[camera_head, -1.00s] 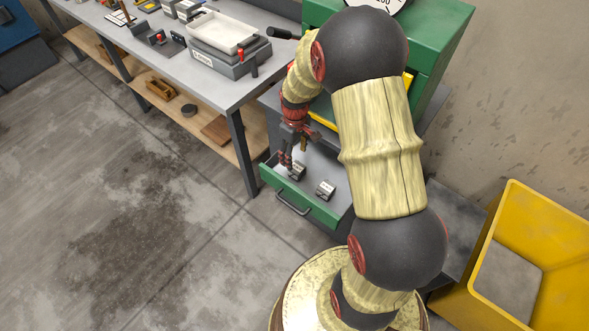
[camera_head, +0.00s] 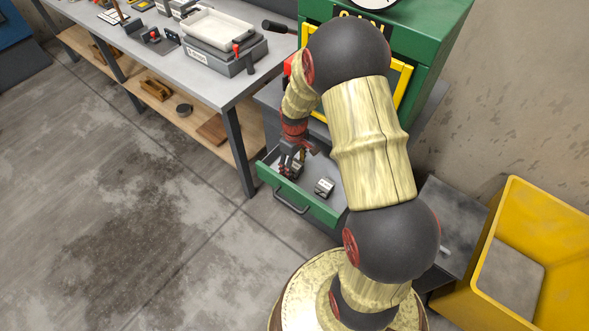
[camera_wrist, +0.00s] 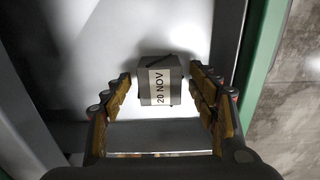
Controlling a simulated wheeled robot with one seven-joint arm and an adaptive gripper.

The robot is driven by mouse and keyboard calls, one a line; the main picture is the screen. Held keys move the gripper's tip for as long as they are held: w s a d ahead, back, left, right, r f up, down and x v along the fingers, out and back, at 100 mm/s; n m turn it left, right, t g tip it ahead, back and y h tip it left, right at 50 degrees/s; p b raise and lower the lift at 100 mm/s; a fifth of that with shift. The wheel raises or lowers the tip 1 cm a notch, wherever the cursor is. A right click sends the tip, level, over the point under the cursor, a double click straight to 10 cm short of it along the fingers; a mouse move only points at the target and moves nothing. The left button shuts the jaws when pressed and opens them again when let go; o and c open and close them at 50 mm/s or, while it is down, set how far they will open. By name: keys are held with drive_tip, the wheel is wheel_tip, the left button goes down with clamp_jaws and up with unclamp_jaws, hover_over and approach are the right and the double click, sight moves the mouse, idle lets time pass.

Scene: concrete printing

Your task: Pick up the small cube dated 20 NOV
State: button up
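The small grey cube (camera_wrist: 160,80) has a white label reading 20 NOV and sits in the open green-fronted drawer (camera_head: 319,208). In the wrist view it lies between the tips of my gripper (camera_wrist: 163,90), with a finger on each side. The fingers are open; a narrow gap shows beside the cube, and I see no firm contact. In the head view my gripper (camera_head: 290,169) is low in the drawer and largely covers this cube. A second small labelled cube (camera_head: 325,187) sits to the right in the same drawer; its label is unreadable.
The drawer belongs to a green machine (camera_head: 425,50) with a yellow frame. A grey workbench (camera_head: 215,85) with trays and tools stands to the left. A yellow bin (camera_head: 490,260) is at the right. The floor at left is clear.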

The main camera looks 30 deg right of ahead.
drive_tip(key=shift+c, duration=1.2)
drive_tip(key=c, duration=1.1)
drive_tip(key=shift+c, duration=0.6)
